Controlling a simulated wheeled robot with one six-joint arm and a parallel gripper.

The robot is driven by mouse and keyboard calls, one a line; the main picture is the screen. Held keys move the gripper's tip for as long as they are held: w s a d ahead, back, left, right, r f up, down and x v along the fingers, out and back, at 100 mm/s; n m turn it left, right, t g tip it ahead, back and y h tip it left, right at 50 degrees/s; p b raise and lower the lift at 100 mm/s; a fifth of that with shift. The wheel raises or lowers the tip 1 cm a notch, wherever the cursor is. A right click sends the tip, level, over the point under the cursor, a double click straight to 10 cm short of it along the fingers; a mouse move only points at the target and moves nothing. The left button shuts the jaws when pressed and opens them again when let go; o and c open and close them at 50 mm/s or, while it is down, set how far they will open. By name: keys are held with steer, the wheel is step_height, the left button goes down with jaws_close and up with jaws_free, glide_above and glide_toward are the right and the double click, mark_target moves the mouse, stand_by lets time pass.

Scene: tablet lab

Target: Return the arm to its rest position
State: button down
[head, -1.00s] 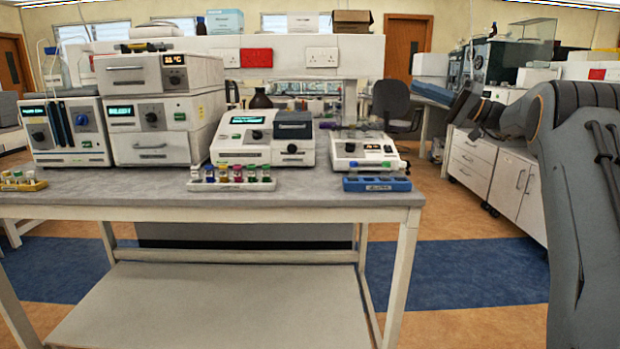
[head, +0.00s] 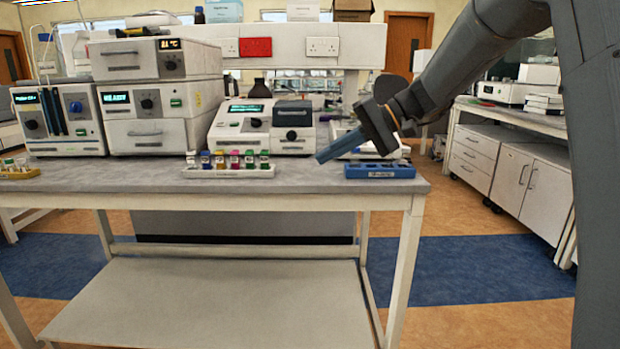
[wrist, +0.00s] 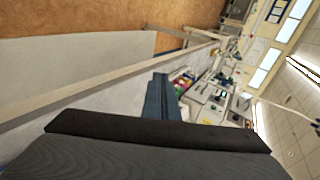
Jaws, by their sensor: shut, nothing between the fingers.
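My gripper (head: 338,146) is at the right end of the bench, its blue-grey fingers closed together and pointing down to the left. In the head view the fingertips are just left of the blue tray (head: 380,171), near the front edge of the bench top. I cannot tell their exact height above it. My arm comes in from the upper right and hides part of the small white instrument behind. In the wrist view the shut fingers (wrist: 160,98) show at the centre with nothing between them.
A white rack (head: 229,171) of colour-capped vials stands on the bench (head: 300,184) left of my gripper. White instruments (head: 258,127) line the back. A yellow tray (head: 18,170) is at the far left. Open floor (head: 480,215) lies to the right, before white cabinets (head: 520,175).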

steer(key=s+a+f+n+g+h+b, duration=0.1)
steer(key=s+f+h, duration=0.2)
steer(key=s+f, duration=0.5)
steer(key=s+f+g+h+b, duration=0.1)
steer(key=s+f+h+b, duration=0.3)
steer(key=s, duration=0.8)
steer(key=s+d+f+n+h, duration=0.1)
steer(key=s+d+f+h, duration=0.15)
steer(key=s+f, duration=0.35)
steer(key=s+d+f+n+h, duration=0.1)
steer(key=s+d+f, duration=0.3)
steer(key=s, duration=0.4)
steer(key=d+r+m+p, duration=0.3)
steer(key=d+r+p, duration=0.6)
steer(key=p, duration=1)
steer(key=shift+d+r+t+h, duration=0.25)
steer(key=shift+r+h, duration=0.2)
steer(key=shift+r, duration=0.25)
steer(key=c, duration=2.5)
jaws_free()
steer(key=shift+s, duration=0.1)
